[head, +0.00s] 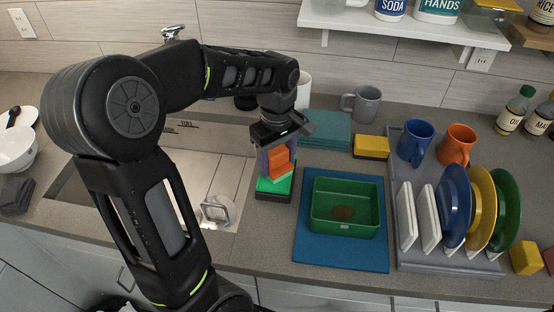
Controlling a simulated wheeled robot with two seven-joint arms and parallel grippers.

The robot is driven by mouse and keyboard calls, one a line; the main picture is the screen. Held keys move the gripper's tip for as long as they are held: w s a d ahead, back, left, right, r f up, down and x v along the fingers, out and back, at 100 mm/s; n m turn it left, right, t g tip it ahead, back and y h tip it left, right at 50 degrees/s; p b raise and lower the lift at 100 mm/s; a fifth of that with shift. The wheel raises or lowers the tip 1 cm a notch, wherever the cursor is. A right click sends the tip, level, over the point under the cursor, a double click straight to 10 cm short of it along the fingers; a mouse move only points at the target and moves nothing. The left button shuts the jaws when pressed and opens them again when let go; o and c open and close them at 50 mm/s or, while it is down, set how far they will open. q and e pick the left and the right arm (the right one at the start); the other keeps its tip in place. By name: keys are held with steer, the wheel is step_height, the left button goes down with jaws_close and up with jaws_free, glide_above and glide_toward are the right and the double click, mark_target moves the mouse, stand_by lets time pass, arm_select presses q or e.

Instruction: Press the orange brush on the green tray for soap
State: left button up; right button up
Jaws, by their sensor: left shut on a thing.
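My left gripper (276,160) points down at the middle of the counter, left of the blue mat. It is shut on the orange brush (281,161), whose upper part is partly hidden by the gripper. Directly below is the small green tray (270,186) on a dark base (274,196). The brush's lower end is at or just above the green tray; I cannot tell whether they touch. My right gripper is not in view.
A green tub (343,231) with a brown patch inside stands on a blue mat (318,255). A grey rack (446,262) with plates and two mugs is to the right. The sink (230,180) is left. A yellow sponge (371,147) and grey mug (367,104) sit behind.

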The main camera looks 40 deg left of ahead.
mark_target(277, 151)
arm_select(q)
steer(key=shift+r+p, duration=2.75)
steer(key=shift+r, duration=0.75)
